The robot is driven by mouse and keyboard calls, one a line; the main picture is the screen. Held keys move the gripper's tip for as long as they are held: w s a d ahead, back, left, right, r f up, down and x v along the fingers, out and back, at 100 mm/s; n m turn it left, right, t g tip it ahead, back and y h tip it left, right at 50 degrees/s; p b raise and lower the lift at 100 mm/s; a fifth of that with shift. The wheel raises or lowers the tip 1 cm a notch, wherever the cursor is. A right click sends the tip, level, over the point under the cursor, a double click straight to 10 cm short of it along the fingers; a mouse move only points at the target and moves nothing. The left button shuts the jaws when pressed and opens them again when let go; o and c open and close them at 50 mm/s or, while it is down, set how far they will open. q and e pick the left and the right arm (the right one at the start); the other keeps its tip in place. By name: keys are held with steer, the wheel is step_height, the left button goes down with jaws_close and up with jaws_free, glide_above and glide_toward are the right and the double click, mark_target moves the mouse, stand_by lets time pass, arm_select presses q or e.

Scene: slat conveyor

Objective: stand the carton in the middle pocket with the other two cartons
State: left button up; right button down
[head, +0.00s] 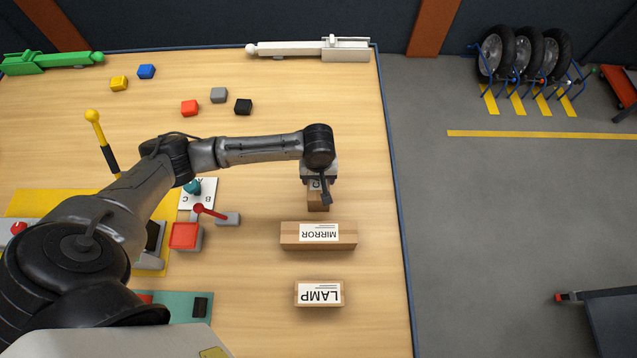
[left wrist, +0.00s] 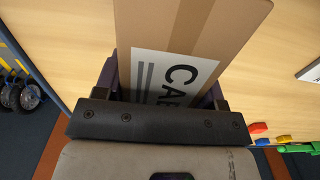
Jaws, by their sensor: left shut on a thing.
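My left gripper (head: 319,184) is shut on a brown carton (head: 318,203) behind the other two cartons on the wooden table. In the left wrist view the held carton (left wrist: 205,28) stands out between the fingers; its white label begins "CA" and the rest is hidden. I cannot tell whether it touches the table. A longer carton marked MIRROR (head: 318,236) lies just in front of it, apart. A shorter carton marked LAMP (head: 319,293) lies nearer me. No pocket is in view. My right gripper is not in view.
A red-topped box (head: 186,236) and red-knobbed lever (head: 212,212) stand left of the cartons. A yellow-handled lever (head: 100,140) and several small blocks (head: 190,107) are farther back. The table (head: 260,270) is bare around the cartons; its right edge is close.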

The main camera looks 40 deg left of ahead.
arm_select(q)
steer(key=shift+f+b, duration=0.45)
steer(key=shift+f, duration=1.6)
steer(key=o, duration=1.1)
steer(key=shift+f, duration=0.1)
